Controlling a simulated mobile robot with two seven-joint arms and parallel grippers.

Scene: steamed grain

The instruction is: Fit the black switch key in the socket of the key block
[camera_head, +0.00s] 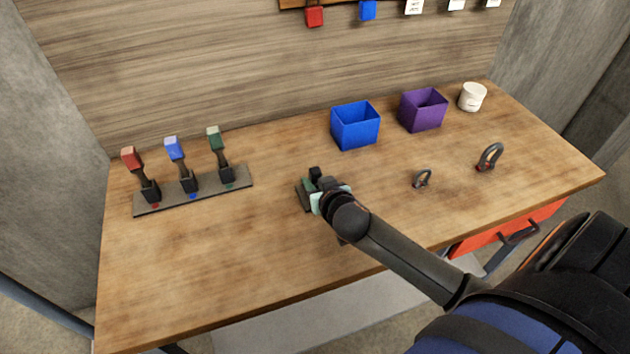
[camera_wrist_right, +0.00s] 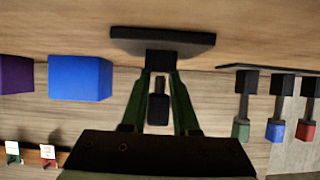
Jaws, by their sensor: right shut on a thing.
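The key block (camera_head: 305,197) lies on the table near the middle. In the right wrist view, which is upside down, it is a dark flat plate (camera_wrist_right: 185,42). The black switch key (camera_wrist_right: 158,108) stands in line with the plate's middle, its dark end away from the table; its black top also shows in the head view (camera_head: 315,172). My right gripper (camera_head: 322,187) is shut on it, with the green fingers (camera_wrist_right: 161,76) on either side low down, near the plate. I cannot tell how deep the key sits in the socket. My left gripper is out of view.
A grey rack (camera_head: 215,192) with red, blue and green switches stands left. A blue bin (camera_head: 355,126), a purple bin (camera_head: 423,110) and a white cup (camera_head: 472,97) stand behind. Two shackles (camera_head: 422,179) (camera_head: 489,158) lie right. The table's front left is clear.

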